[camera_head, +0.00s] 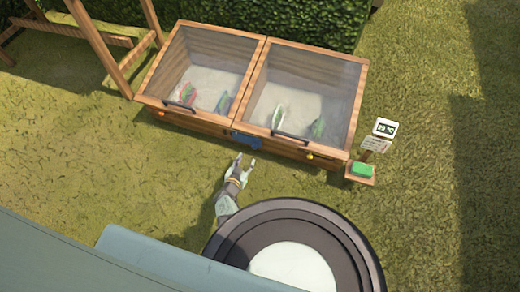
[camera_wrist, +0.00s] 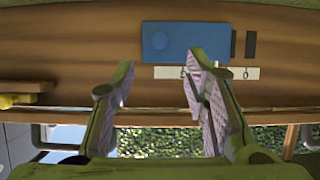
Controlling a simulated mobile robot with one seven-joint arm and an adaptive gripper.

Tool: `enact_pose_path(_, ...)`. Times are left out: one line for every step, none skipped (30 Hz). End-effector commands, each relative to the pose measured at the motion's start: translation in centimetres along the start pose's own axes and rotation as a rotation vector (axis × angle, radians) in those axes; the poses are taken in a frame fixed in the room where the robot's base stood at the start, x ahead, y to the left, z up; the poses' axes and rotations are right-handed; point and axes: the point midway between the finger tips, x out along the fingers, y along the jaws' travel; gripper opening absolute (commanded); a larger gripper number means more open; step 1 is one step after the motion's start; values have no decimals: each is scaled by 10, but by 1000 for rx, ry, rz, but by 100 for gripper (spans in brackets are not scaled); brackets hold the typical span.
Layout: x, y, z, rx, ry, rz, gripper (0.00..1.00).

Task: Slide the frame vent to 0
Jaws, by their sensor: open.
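The frame vent is a blue slide plate (camera_head: 246,141) on the front wooden wall of the cold frame, near its middle. In the wrist view the blue plate (camera_wrist: 170,42) sits above a white marked strip (camera_wrist: 247,73). A "0" shows at the strip's right end, and another mark is partly hidden behind a finger. Two dark slots (camera_wrist: 241,44) lie bare just right of the plate. My gripper (camera_head: 245,162) is open and empty in front of the vent, apart from it in the head view. Its two fingers (camera_wrist: 159,75) point at the wall below the plate in the wrist view.
The cold frame has two closed glass lids (camera_head: 205,68) with black handles (camera_head: 290,136); plants show inside. A yellow knob (camera_head: 309,156) is on the front wall. A display reading about 29 °C (camera_head: 384,128) and a green button (camera_head: 362,170) stand at right. Grass in front is clear.

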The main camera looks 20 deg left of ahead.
Motion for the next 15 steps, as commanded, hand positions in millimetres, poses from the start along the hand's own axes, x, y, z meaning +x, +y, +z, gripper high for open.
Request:
enact_pose_path(3,1,3,0,-2,4,42)
enact_pose_path(5,1,4,0,-2,5,42)
enact_pose_path(10,2,5,1,-1,5,42)
enact_pose_path(14,2,5,2,-1,6,42)
enact_pose_path(18,2,6,2,-2,6,42)
enact_pose_path(25,2,7,2,-1,5,42)
enact_pose_path(31,2,7,3,0,6,42)
enact_pose_path(36,2,8,4,0,6,42)
enact_pose_path(44,1,8,4,0,5,42)
enact_pose_path(49,2,8,3,0,5,42)
enact_pose_path(55,2,8,3,0,6,42)
enact_pose_path(62,2,8,3,0,4,42)
enact_pose_path(67,1,8,4,0,4,42)
enact_pose_path(72,1,8,3,0,5,42)
enact_pose_path(78,1,8,2,-1,4,42)
